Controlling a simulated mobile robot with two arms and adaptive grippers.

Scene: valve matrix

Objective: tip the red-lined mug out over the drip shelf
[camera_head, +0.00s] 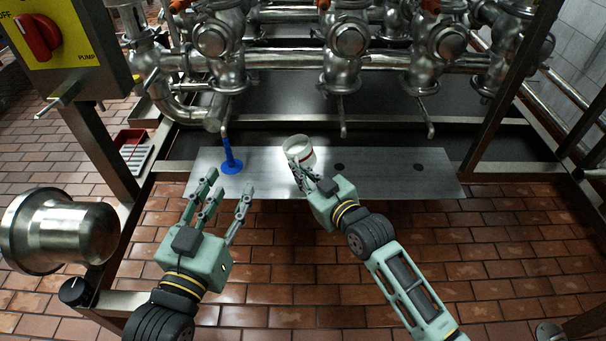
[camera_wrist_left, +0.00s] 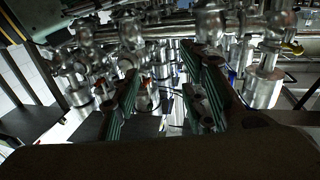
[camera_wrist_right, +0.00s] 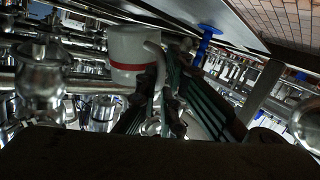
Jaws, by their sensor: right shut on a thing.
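The white mug with a red band (camera_head: 299,150) is at the middle of the metal drip shelf (camera_head: 400,172) in the head view. Its mouth shows from above and it looks slightly tilted; I cannot tell if it touches the shelf or what is inside. My right gripper (camera_head: 300,176) is shut on its handle, from the front. In the right wrist view the mug (camera_wrist_right: 128,50) shows its red band, with its handle between the fingers (camera_wrist_right: 158,95). My left gripper (camera_head: 229,184) is open and empty, in front of the shelf's left part.
A blue flared piece (camera_head: 231,165) stands on the shelf left of the mug, below a thin spout. Dark holes (camera_head: 339,167) mark the shelf to the right. Steel valves and pipes (camera_head: 345,40) run behind. A yellow pump panel (camera_head: 60,40) is at upper left.

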